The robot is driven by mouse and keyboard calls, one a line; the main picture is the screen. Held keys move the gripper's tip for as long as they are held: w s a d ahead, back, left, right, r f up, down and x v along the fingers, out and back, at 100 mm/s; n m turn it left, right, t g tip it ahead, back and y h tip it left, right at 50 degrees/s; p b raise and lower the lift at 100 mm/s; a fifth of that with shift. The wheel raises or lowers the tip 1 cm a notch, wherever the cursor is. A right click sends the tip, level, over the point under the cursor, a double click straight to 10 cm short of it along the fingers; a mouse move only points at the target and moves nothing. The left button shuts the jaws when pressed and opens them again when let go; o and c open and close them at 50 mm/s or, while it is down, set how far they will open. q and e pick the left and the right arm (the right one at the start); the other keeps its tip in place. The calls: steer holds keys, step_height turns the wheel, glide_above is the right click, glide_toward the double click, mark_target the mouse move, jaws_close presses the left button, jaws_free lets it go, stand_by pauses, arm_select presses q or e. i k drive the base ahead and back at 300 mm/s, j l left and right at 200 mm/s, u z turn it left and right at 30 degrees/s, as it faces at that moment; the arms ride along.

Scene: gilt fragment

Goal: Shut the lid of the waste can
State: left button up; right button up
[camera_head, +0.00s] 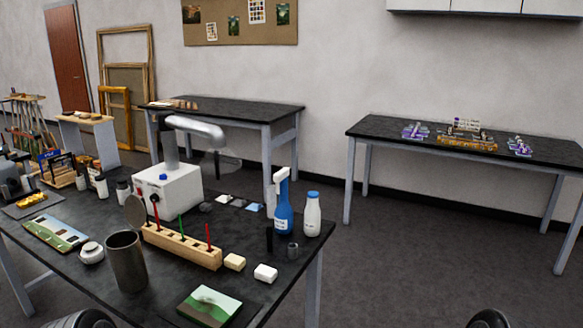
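The waste can appears to be the dark grey metal cylinder (127,264) standing upright near the front of the black worktable. Its top is open. A round dark lid (135,211) stands raised at the back of its rim, upright. The hinge between them is too small to make out. Neither gripper shows in the head view. Only dark rounded parts, apparently of my arms, show at the bottom edge, one left of centre and one at the right, both apart from the can.
A wooden rack (181,246) with coloured sticks stands right of the can, and a white jar (91,253) left of it. A white box (167,190) with an extractor arm is behind. A green picture (209,306) lies at the front; blue (284,218) and white (312,215) bottles stand right.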

mark_target(135, 213)
steer(key=u, duration=0.8)
steer(key=i+l+u, duration=0.1)
steer(key=l+u, duration=1.4)
steer(key=k+l, duration=0.1)
steer(key=l, duration=0.3)
steer(key=l+u, duration=0.1)
steer(key=l, duration=0.35)
steer(key=k+l, duration=0.2)
steer(key=l, duration=0.2)
steer(key=k+l+u, duration=0.1)
steer(key=l, duration=0.3)
steer(key=k+l, duration=0.1)
steer(key=l, duration=0.3)
steer(key=k+l+u, duration=0.1)
steer(key=l, duration=0.3)
